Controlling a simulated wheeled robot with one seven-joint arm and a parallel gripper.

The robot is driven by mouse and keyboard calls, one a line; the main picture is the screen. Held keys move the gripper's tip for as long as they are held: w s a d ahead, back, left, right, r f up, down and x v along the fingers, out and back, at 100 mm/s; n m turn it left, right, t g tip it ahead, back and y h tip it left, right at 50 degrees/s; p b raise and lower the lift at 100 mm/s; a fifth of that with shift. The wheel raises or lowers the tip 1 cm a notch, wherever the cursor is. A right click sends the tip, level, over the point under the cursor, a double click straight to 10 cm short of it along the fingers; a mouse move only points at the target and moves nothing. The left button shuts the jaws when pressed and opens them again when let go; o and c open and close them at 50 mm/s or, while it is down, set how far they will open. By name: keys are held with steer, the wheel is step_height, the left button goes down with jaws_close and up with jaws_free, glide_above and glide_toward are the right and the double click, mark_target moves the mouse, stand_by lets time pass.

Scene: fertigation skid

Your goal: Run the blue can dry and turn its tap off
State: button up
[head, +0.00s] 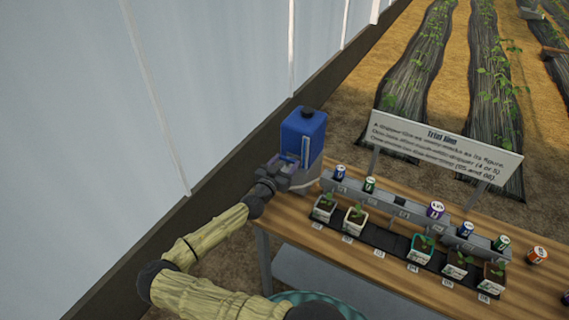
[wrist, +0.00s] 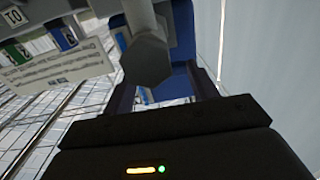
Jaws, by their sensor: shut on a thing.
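The blue can (head: 303,130), with a dark cap, stands upright on a grey stand (head: 305,178) at the table's left end. A narrow pale sight strip (head: 305,150) runs down its front; I cannot read a level. My gripper (head: 285,165) is at the can's lower front, shut on what looks like its tap. In the wrist view the blue can (wrist: 183,70) shows behind my fingers (wrist: 163,95). A grey hexagonal-ended part (wrist: 146,62) lies in front of it. The tap's handle is mostly hidden, so I cannot tell its position.
A grey rail (head: 400,205) with small numbered cans runs along the wooden table (head: 375,258). Potted seedlings (head: 355,217) stand in a row before it. A sign (head: 440,140) stands behind. A pale wall (head: 150,100) is close on the left.

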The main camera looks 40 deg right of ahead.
steer(key=shift+r+n+t+p, duration=0.15)
steer(key=shift+n+t+p, duration=0.15)
steer(key=shift+t, duration=0.1)
steer(key=n+t+y+p, duration=0.2)
steer(key=shift+s+d+t, duration=0.15)
steer(key=shift+s+t, duration=0.15)
steer(key=n+t+y+p, duration=0.2)
steer(key=t+y+p, duration=0.1)
steer(key=n+t+y+p, duration=0.1)
steer(key=n, duration=0.1)
steer(key=shift+s+d+r+y, duration=0.1)
steer(key=shift+s+d+y, duration=0.2)
steer(key=shift+d+y, duration=0.1)
steer(key=n+t+y+p, duration=0.1)
steer(key=n+y+p, duration=0.1)
steer(key=y, duration=0.1)
steer(key=n+t+y+p, duration=0.1)
steer(key=y, duration=0.1)
steer(key=shift+s+d+n+t, duration=0.1)
steer(key=shift+d+n+t, duration=0.2)
steer(key=shift+d+n, duration=0.1)
steer(key=shift+n+t+y+p, duration=0.35)
steer(key=shift+n+y, duration=0.65)
steer(key=shift+y, duration=0.7)
steer(key=o, duration=1)
